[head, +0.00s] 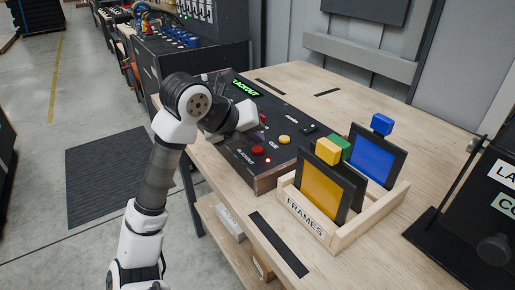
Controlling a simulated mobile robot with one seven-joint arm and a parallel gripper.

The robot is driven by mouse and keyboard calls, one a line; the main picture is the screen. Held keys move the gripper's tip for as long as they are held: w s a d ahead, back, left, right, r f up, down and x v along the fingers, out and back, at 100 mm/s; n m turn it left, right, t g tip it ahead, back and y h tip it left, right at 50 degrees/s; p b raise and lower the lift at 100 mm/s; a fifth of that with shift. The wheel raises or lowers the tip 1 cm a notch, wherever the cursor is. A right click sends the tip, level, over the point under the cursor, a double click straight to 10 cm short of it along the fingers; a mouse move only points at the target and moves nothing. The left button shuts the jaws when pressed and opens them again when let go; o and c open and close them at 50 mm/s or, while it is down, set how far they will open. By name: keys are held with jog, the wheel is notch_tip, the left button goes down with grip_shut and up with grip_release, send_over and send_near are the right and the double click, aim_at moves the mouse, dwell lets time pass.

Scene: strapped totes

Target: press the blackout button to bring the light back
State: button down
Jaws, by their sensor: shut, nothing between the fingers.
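The black control box (232,157) sits on the wooden bench. A red button (257,150) is on its near side, beside the label BLACKOUT. A sign (247,88) at the back of the box shows green lettering, partly readable as "LACKOUT". My gripper (257,119) is over the box, farther back than the red button and apart from it in the picture. It is shut and empty; its fingertips are small and partly hidden, and their height above the box is unclear.
A yellow button (284,139) by the label CUE and a dark switch (309,128) by POWER are on the box. A wooden rack (330,237) marked FRAMES holds yellow, green and blue-handled frames close to its right. A black stand (462,222) is at far right.

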aim_at(254, 151)
jog(key=shift+f, duration=0.15)
jog(key=shift+f+b, duration=0.3)
jog(key=shift+b, duration=0.25)
jog(key=shift+f+b, duration=0.4)
dwell(0.5)
dwell(0.3)
jog(key=shift+r+p, duration=0.45)
jog(key=shift+r, duration=0.35)
jog(key=shift+r+p, duration=1.55)
jog(key=shift+r, duration=1.05)
jog(key=shift+f, duration=0.1)
